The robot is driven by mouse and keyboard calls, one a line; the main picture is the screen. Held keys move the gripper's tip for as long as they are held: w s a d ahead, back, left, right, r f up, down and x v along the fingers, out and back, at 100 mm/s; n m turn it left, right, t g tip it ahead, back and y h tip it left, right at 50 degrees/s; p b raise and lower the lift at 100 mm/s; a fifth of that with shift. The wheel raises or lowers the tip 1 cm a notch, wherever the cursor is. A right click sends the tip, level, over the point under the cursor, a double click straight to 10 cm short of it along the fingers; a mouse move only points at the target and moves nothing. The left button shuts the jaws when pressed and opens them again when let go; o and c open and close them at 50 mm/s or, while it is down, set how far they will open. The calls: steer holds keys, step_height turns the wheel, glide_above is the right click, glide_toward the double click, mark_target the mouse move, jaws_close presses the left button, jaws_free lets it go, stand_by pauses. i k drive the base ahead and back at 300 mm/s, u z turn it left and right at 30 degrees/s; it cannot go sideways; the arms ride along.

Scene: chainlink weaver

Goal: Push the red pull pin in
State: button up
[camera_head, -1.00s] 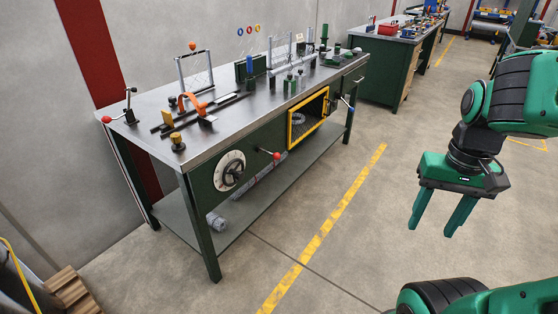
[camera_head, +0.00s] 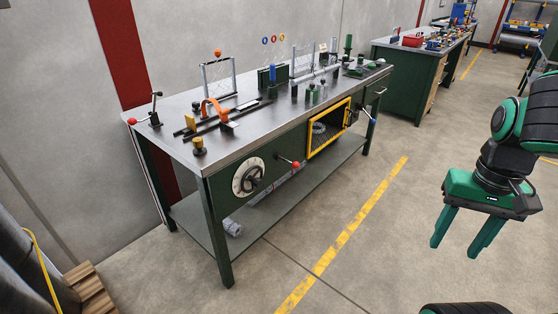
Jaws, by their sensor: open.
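A red knob (camera_head: 296,164) on a short rod sticks out of the green front panel of the workbench (camera_head: 240,150), between the dial and the yellow-framed opening. It looks like the pull pin. How far its rod stands out is hard to tell at this size. My gripper (camera_head: 455,249) hangs at the right over the open floor with its two green fingers pointing down. It is open, empty and well apart from the bench and the knob.
A white dial with a dark handle (camera_head: 248,178) is left of the knob. A yellow-framed opening (camera_head: 328,128) is to its right. A lever with a red ball (camera_head: 146,117) stands on the bench's left corner. Clear floor with a yellow line (camera_head: 340,245) lies between bench and gripper.

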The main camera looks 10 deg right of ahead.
mark_target(295, 165)
steer(key=u, duration=0.25)
steer(key=k, duration=0.55)
steer(key=u, duration=0.55)
steer(key=k, duration=0.75)
steer(key=u, duration=0.05)
steer(key=i, duration=0.9)
steer(key=z, duration=1.2)
steer(key=i, duration=0.95)
steer(key=z, duration=0.55)
